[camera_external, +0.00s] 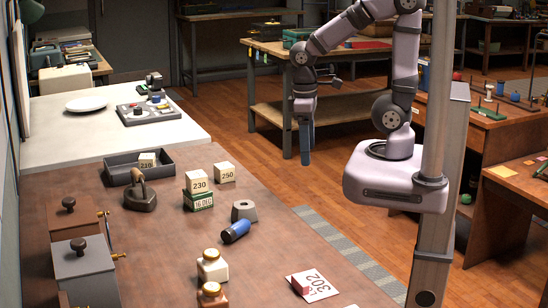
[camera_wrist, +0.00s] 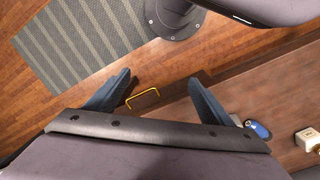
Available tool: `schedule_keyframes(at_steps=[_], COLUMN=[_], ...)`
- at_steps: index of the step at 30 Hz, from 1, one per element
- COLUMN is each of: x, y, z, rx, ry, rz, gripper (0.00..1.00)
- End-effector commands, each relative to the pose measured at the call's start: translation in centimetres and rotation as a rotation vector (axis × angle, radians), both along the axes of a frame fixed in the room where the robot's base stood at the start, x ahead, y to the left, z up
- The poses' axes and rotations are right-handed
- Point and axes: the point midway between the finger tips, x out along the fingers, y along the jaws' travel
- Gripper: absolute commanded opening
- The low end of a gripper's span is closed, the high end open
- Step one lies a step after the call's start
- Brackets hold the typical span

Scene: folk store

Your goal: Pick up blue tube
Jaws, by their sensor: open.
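The blue tube (camera_external: 236,231) lies on its side on the brown table, with a dark end cap at its left. It shows small as a blue shape near the right edge of the wrist view (camera_wrist: 257,131), beyond the right finger. My gripper (camera_external: 306,145) hangs above the floor past the table's far right edge, up and to the right of the tube and well apart from it.
A grey hexagonal block (camera_external: 245,210) stands just behind the tube. White number blocks (camera_external: 197,182), a dark iron (camera_external: 140,193) and a grey tray (camera_external: 118,173) are farther back. A white jar (camera_external: 212,267) and a number card (camera_external: 314,285) are nearer. The table right of the tube is clear.

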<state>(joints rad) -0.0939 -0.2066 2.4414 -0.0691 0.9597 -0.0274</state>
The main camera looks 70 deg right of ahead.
Motion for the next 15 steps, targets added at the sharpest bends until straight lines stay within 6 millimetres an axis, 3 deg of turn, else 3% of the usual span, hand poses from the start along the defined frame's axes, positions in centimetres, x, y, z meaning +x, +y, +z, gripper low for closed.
schedule_keyframes(at_steps=[8,15], x=[0.7,2.8], y=[1.9,5.6], z=[0.0,0.1], rx=[-0.141,-0.387], ry=[0.103,0.212], rz=[0.372,0.905], gripper=[0.75,0.75])
